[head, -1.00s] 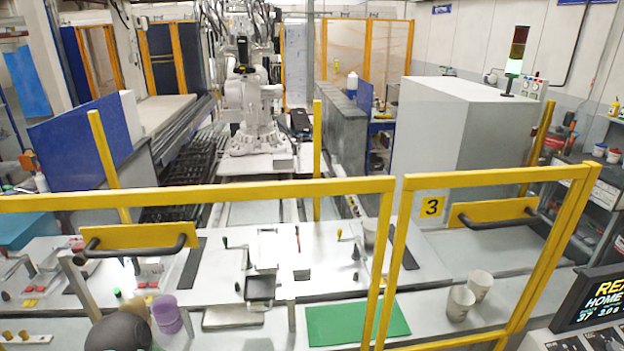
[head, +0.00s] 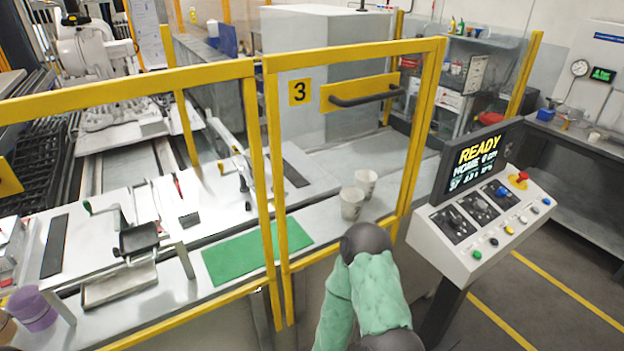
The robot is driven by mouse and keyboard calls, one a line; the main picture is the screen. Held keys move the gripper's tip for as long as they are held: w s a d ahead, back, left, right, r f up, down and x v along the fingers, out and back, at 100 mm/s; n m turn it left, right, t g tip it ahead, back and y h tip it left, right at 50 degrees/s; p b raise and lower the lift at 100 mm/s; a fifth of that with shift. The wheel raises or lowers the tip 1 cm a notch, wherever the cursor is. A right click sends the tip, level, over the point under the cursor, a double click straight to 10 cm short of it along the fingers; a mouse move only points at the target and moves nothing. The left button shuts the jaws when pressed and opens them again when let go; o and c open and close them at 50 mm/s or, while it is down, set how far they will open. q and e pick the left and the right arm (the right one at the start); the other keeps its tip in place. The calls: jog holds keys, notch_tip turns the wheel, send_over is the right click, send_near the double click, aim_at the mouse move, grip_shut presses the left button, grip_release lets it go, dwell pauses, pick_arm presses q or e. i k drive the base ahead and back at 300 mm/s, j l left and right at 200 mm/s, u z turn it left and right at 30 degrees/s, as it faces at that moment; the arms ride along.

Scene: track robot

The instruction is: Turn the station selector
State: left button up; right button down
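The control panel (head: 478,222) stands on a post at the right, with a sloped white face. Three dark square plates with rotary knobs sit in a row on it: a near-left one (head: 454,223), a middle one (head: 479,207) and a far-right one (head: 501,193). Which knob is the station selector I cannot read, and their pointer positions are too small to tell. My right arm, in a green sleeve with dark joints, rises from the bottom, left of the panel and apart from its face in the picture. Neither gripper shows.
The panel screen (head: 478,158) reads READY and HOME. A red button (head: 519,178) and several coloured buttons are on the panel. A yellow-framed guard (head: 262,190) marked 3 stands left of it. Two cups (head: 352,203) and a green mat (head: 236,258) lie behind the guard. Floor at right is clear.

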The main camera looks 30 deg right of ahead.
aim_at(454, 221)
jog(key=l+z, duration=0.1)
jog(key=z, duration=0.35)
jog(key=l+z, duration=0.1)
jog(key=z, duration=0.85)
jog(key=k+j+z, duration=0.1)
jog(key=z, duration=0.7)
